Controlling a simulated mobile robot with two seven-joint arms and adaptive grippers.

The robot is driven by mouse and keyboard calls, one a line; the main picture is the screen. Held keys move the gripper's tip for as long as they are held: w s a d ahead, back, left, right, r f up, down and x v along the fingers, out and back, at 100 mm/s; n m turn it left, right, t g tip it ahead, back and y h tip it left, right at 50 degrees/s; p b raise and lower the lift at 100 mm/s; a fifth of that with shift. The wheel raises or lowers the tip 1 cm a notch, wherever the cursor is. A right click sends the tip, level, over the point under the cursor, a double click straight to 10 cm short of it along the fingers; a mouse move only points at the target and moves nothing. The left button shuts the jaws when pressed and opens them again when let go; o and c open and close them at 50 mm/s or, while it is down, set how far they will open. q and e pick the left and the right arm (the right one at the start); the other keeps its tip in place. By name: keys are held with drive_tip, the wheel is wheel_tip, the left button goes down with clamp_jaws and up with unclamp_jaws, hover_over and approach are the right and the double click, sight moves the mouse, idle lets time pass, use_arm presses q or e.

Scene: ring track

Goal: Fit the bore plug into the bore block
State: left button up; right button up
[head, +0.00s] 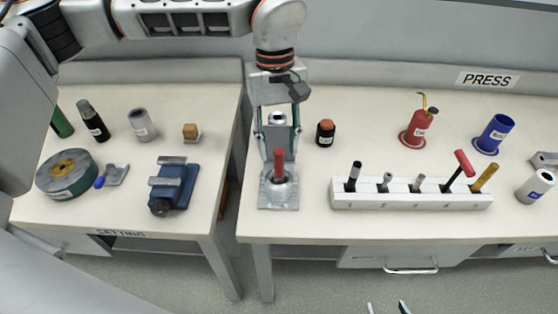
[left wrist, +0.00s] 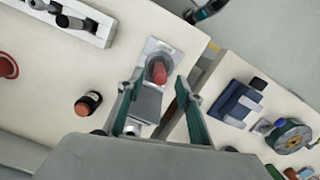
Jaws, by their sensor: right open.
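A red-topped plug, which I take as the bore plug (head: 279,164), stands upright at the round collar of a grey block on a plate, which I take as the bore block (head: 279,196). How deep the plug sits is hidden. The left wrist view shows the plug (left wrist: 159,72) and the block's plate (left wrist: 157,49) from above. My left gripper (head: 279,151) points down just behind the plug. Its fingers are apart, on either side, with visible gaps and nothing clamped. My right gripper (head: 388,307) is open at the bottom edge, in front of the table and away from the block.
A black jar with an orange lid (head: 325,133) stands right of my left gripper. A white rack (head: 412,198) with several tools is further right. A red holder (head: 414,134) and a blue cup (head: 494,135) stand behind it. A gap separates the left table, with a blue vise (head: 173,187).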

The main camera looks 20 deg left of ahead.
use_arm(q)
drive_tip(key=shift+w+a+r, duration=0.1)
drive_tip(key=shift+w+r, duration=0.1)
drive_tip(key=shift+r, duration=1.7)
